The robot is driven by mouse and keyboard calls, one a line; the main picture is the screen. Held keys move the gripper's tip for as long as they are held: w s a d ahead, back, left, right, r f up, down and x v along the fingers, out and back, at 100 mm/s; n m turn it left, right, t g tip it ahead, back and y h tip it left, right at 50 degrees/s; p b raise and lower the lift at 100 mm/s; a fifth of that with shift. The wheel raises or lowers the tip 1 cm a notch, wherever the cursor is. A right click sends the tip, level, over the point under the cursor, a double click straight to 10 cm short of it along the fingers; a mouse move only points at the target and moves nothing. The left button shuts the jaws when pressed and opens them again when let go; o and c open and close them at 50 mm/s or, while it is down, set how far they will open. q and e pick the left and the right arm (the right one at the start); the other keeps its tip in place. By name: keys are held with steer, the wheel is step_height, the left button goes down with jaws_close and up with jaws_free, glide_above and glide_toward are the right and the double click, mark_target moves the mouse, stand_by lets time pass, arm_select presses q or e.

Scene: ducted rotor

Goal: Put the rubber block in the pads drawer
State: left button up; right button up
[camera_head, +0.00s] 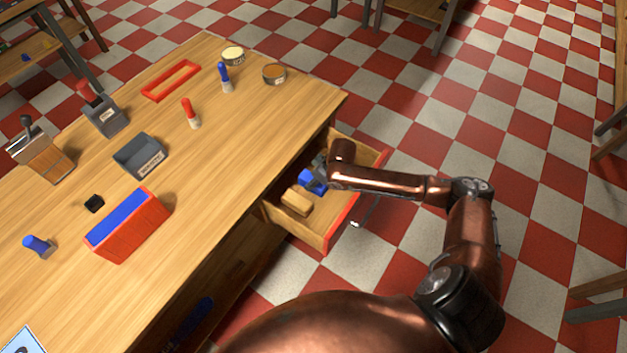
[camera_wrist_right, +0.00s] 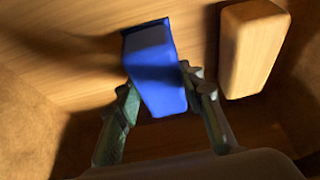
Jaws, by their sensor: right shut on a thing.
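The open drawer (camera_head: 312,232) juts from the right side of the wooden desk and has a red front edge. My right gripper (camera_head: 318,170) is inside it, pointing down. It is shut on a blue block (camera_head: 311,182). In the right wrist view, the blue block (camera_wrist_right: 158,85) sits between the two fingers, low over the drawer floor; I cannot tell whether it touches the floor. A tan wooden block (camera_head: 297,201) lies beside it in the drawer. No label shows which of these is the rubber block. My left gripper is out of view.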

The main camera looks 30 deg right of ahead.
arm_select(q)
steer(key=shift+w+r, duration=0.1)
arm_select(e)
steer(key=o, duration=1.1)
steer(key=shift+f, duration=0.1)
steer(key=p+v, duration=0.4)
steer(key=v, duration=0.7)
steer(key=shift+s+r, duration=0.1)
steer(key=shift+r, duration=0.15)
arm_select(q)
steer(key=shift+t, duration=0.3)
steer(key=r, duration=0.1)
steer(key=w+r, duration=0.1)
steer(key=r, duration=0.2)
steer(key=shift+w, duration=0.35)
arm_select(e)
steer(key=shift+s+d+r, duration=0.1)
steer(key=shift+s+r, duration=0.1)
steer(key=shift+r, duration=0.15)
